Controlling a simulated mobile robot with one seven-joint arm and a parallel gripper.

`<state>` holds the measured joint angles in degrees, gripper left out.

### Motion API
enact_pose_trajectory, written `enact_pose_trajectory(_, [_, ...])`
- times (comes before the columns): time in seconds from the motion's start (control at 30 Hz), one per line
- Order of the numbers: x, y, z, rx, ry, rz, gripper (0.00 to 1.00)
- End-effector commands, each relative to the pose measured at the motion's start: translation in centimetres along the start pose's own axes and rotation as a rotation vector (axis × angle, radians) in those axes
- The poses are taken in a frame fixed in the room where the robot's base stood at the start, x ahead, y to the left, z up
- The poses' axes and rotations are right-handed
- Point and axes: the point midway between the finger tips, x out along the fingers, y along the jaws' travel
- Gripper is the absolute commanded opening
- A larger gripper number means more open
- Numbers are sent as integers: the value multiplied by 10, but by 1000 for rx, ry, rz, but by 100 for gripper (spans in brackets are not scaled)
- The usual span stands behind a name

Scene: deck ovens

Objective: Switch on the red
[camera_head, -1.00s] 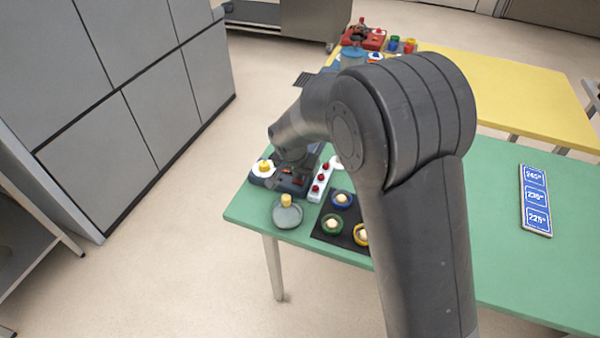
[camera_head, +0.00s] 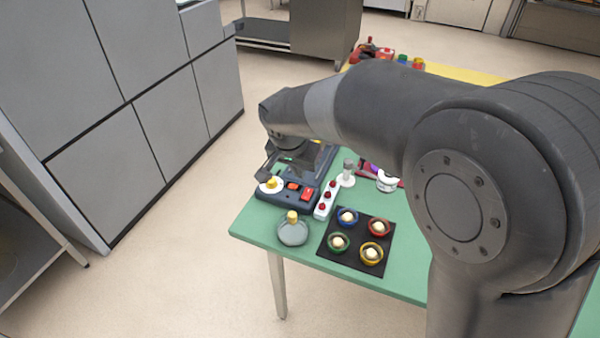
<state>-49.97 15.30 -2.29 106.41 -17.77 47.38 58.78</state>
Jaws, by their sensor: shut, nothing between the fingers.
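A dark control box (camera_head: 270,198) stands at the left end of the green table. On its front are a red rocker switch (camera_head: 307,194), a smaller orange-red switch (camera_head: 293,186) and a yellow knob (camera_head: 271,183) on a white disc. A white strip (camera_head: 321,212) with several red buttons (camera_head: 325,197) lies just right of the box. My gripper (camera_head: 272,164) is shut and empty, pointing down over the back part of the box, behind the switches. Its fingertips are hard to make out against the dark box, and I cannot tell whether they touch it.
A black mat (camera_head: 352,264) holds several coloured bowls. A white-based grey stand (camera_head: 347,180) is beside the strip. A yellow table (camera_head: 466,72) is behind. My arm hides much of the right side.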

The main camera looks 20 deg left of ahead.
Motion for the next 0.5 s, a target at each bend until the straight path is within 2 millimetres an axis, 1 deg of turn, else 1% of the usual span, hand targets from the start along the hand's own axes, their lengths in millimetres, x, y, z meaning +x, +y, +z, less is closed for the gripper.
enact_pose_trajectory(0.27, [0,-1,-2,0,3,0,0])
enact_pose_trajectory(0.5, [2,-7,-19,-2,41,-4,0])
